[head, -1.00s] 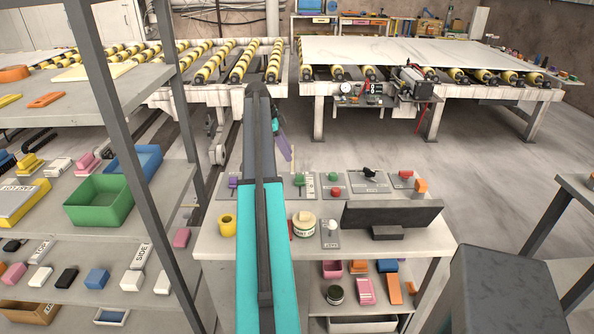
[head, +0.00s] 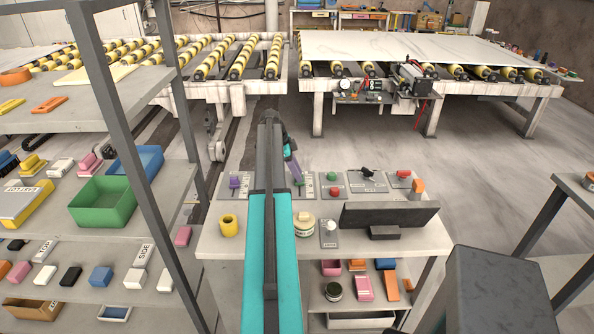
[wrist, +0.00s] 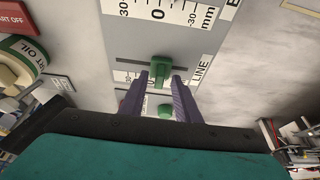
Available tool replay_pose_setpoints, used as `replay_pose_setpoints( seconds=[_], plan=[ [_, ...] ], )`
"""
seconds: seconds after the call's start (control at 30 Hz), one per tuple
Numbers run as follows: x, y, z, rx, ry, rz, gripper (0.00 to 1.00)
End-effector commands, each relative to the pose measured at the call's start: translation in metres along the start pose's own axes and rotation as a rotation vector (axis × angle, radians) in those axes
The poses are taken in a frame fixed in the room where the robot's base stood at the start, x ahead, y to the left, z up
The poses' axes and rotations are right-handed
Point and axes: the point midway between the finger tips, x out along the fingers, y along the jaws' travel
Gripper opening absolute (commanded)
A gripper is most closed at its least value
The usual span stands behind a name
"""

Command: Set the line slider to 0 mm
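The line slider's green knob (wrist: 160,68) shows in the wrist view beside the word LINE. A white scale (wrist: 165,12) marked -30, 0, 30 mm lies above it in that view. The knob sits near the 0 from left to right, but its exact reading cannot be told. My gripper (wrist: 160,80) has its two purple fingers apart, one on each side of the knob. Contact is not visible. A second green shape (wrist: 165,110) shows lower between the fingers. In the head view, my gripper (head: 296,178) is over the slider panel (head: 307,191), partly hiding it.
A red button (head: 333,190), a jar (head: 304,224), a yellow roll (head: 229,225) and a dark screen (head: 390,215) share the bench. A shelf rack (head: 100,208) stands at the left.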

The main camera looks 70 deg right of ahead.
Motion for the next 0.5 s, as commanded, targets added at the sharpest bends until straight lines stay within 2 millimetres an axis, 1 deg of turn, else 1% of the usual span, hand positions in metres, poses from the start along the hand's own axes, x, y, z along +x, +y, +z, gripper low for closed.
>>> replay_pose_setpoints(
  seconds=[0.3, 0.47, 0.5],
  plan=[
    [0.001, -0.0001, 0.0006, -0.001, 0.0, -0.001, 0.3],
    [0.0007, -0.0001, 0.0009, -0.001, 0.0, -0.001, 0.03],
    [0.0007, -0.0002, 0.0009, -0.001, 0.0, -0.001, 0.0]
  ],
)
